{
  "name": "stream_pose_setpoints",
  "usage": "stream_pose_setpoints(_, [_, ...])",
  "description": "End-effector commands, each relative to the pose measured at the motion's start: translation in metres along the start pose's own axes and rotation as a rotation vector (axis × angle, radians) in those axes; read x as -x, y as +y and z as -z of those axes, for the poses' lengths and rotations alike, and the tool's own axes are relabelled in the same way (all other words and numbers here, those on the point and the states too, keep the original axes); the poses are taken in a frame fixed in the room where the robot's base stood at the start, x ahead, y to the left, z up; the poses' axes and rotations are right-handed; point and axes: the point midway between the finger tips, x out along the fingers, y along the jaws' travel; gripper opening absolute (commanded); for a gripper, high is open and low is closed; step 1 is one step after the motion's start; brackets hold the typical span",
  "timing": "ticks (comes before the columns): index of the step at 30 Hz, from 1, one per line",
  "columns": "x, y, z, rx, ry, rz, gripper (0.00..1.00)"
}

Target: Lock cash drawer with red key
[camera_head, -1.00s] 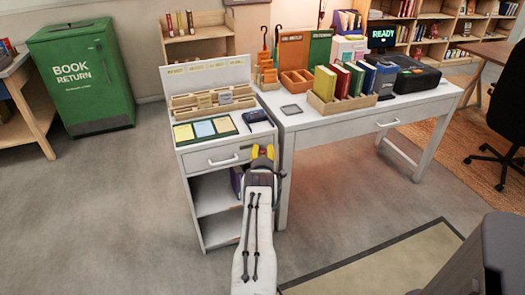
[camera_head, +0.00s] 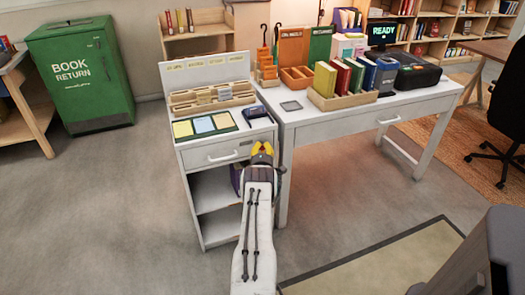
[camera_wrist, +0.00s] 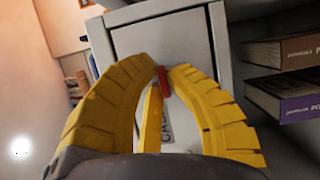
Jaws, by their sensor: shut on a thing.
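The cash drawer (camera_head: 203,160) is the top drawer of a small white cabinet and looks shut, with a pale handle on its front. In the wrist view its pale front (camera_wrist: 165,36) fills the upper middle, turned on its side, with a partly hidden "CA…" label. My gripper (camera_head: 262,148) is at the right end of the drawer front. In the wrist view its yellow fingers (camera_wrist: 165,72) are shut on the red key (camera_wrist: 164,81), of which only a small red part shows. The keyhole is hidden, and I cannot tell whether the key is in it.
The cabinet has open shelves (camera_head: 215,193) below the drawer; books (camera_wrist: 290,90) lie on them. A white desk (camera_head: 350,122) with book racks and a black machine stands close at the right. The floor to the left and front is clear.

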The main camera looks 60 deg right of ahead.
Motion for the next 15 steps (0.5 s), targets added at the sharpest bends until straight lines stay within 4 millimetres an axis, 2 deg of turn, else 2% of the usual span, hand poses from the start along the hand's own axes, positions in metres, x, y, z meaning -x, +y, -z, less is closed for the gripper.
stream_pose_setpoints(1, [-0.0011,-0.0057,0.0001,0.010,0.000,-0.008,0.00])
stream_pose_setpoints(15, [0.0000,-0.0049,0.0011,0.126,-0.004,-0.058,0.00])
